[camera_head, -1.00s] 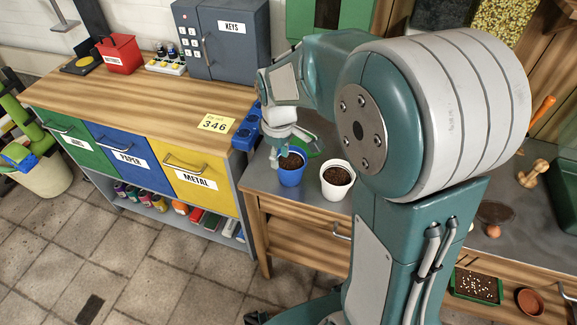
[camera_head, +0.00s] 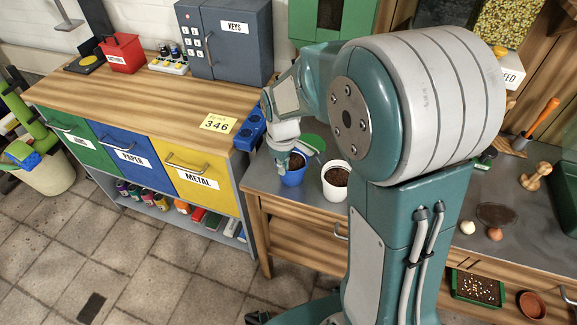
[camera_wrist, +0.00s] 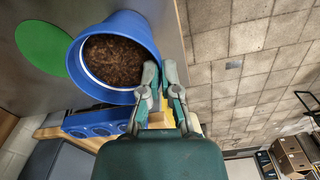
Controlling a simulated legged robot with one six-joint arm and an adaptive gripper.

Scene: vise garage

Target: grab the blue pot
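The blue pot (camera_head: 292,177), filled with dark soil, stands on the grey workbench at the left of the white pot (camera_head: 334,190). In the wrist view the blue pot (camera_wrist: 147,35) fills the upper left, its soil facing the camera. My gripper (camera_wrist: 160,70) is at its rim, with one finger over the rim's inner side and the other along the outside. The fingertips are close together with the pot wall between them. In the head view my gripper (camera_head: 283,160) covers the pot's upper left part, and its fingertips are hard to make out.
A green disc (camera_wrist: 40,48) lies beside the blue pot. A blue holder with round holes (camera_head: 250,130) is fixed at the wooden cabinet's edge, close to my gripper. The sorting cabinet (camera_head: 120,100) stands left, and tools and eggs (camera_head: 495,234) lie right.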

